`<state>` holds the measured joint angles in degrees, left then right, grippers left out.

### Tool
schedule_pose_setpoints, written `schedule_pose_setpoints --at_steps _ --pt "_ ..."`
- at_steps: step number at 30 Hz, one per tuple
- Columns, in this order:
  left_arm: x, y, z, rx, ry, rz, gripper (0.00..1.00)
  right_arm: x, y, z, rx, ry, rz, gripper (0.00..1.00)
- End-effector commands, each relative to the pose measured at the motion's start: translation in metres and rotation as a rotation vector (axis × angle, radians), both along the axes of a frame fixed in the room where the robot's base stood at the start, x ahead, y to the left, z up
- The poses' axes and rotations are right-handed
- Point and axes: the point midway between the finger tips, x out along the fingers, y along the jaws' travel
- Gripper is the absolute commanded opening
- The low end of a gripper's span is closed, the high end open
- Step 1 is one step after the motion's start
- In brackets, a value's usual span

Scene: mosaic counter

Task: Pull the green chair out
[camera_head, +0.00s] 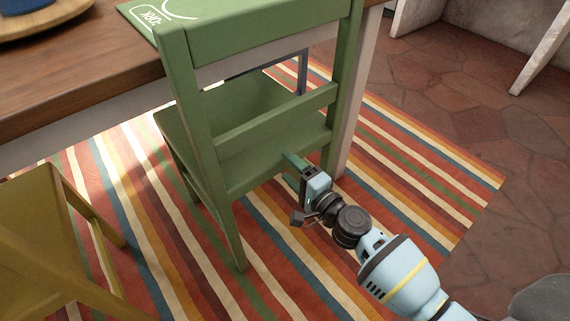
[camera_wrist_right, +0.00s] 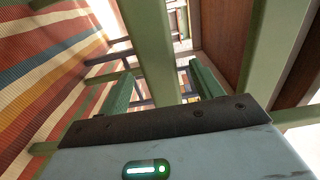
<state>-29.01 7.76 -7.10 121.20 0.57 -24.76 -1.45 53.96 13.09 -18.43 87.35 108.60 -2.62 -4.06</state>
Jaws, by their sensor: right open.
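The green chair (camera_head: 272,117) stands upright at the table, its back toward me and its seat partly under the tabletop. My right gripper (camera_head: 291,169) is at the lower rail of the chair's back, near the right rear post. In the right wrist view, the two green fingers of the gripper (camera_wrist_right: 163,88) are apart, with a green chair bar (camera_wrist_right: 150,38) running between them. I cannot tell whether either finger touches the bar. My left gripper is out of view.
A wooden table (camera_head: 95,68) is behind the chair, with a green placemat (camera_head: 178,8) on it. A yellow chair (camera_head: 35,240) stands at lower left. A striped rug (camera_head: 285,255) lies beneath. Tiled floor (camera_head: 440,95) is open at right.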

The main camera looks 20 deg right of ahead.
Motion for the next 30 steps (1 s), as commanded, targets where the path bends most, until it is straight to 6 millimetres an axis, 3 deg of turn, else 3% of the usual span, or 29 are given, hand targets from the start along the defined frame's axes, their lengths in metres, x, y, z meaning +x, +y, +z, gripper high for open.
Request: schedule_pose_setpoints --at_steps 6,18,30 --pt "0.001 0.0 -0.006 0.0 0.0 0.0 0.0 0.027 0.01 -0.001 0.0 0.0 0.001 0.65" --pt "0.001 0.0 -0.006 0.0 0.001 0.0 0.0 0.033 0.012 0.0 0.0 0.001 0.001 0.65" --pt "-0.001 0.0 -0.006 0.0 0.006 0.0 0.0 0.033 0.012 0.0 0.0 0.0 0.001 0.14"
